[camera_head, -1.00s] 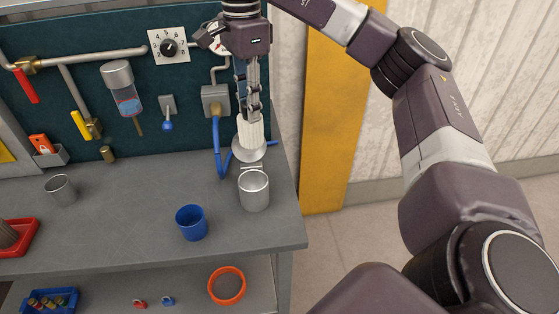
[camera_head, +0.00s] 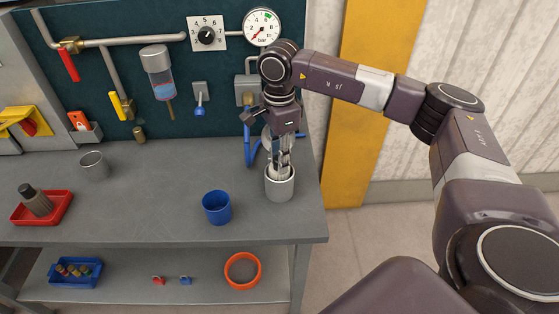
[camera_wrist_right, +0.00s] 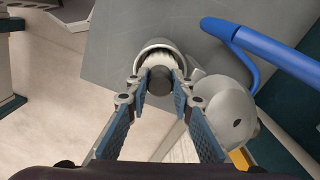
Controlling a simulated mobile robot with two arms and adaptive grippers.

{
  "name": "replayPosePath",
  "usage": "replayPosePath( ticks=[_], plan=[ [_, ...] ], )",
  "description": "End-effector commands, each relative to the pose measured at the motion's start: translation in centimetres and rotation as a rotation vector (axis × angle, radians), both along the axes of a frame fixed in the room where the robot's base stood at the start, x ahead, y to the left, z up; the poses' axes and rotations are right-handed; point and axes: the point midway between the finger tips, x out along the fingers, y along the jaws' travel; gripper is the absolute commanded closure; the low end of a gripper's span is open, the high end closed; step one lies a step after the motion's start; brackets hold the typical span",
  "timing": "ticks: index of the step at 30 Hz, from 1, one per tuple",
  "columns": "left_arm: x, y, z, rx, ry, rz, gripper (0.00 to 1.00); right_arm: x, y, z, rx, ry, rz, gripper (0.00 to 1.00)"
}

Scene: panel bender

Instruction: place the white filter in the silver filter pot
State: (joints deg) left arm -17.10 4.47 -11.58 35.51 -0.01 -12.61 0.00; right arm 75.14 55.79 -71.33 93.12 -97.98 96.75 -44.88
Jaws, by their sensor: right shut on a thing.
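The silver filter pot (camera_head: 279,187) stands upright near the right end of the grey bench. My right gripper (camera_head: 281,168) points down at the pot's mouth, its fingertips at about rim height. In the right wrist view, my right gripper (camera_wrist_right: 157,82) is shut on the dark end knob of the white filter (camera_wrist_right: 158,60). The white pleats show inside the round rim of the silver pot (camera_wrist_right: 141,54). The filter's lower part is hidden in the pot, so I cannot tell whether it touches the bottom. My left gripper is out of view.
A blue cup (camera_head: 217,208) stands left of the pot. A metal cup (camera_head: 94,166) and a red tray (camera_head: 42,208) are farther left. The bench middle is clear.

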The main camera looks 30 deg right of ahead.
Motion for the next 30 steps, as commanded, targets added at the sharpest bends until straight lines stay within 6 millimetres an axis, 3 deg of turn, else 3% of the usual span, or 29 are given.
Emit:
replayPosePath(
  ticks=[4, 16, 17, 18, 30],
  plan=[
    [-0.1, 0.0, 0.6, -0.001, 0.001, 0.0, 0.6, 0.0, 0.0, -1.5, -0.001, 0.0, 0.0, 1.0],
    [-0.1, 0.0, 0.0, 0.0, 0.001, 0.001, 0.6, 0.0, 0.0, -2.3, 0.0, -0.001, 0.0, 1.0],
    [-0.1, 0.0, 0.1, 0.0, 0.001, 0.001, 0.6, 0.0, 0.0, -2.1, 0.0, -0.001, 0.0, 0.77],
    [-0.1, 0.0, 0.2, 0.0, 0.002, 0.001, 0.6, 0.0, 0.0, -2.1, 0.0, -0.001, 0.0, 0.72],
    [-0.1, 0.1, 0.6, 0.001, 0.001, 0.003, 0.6, 0.0, 0.0, -1.4, 0.0, -0.002, 0.0, 0.71]
  ],
)
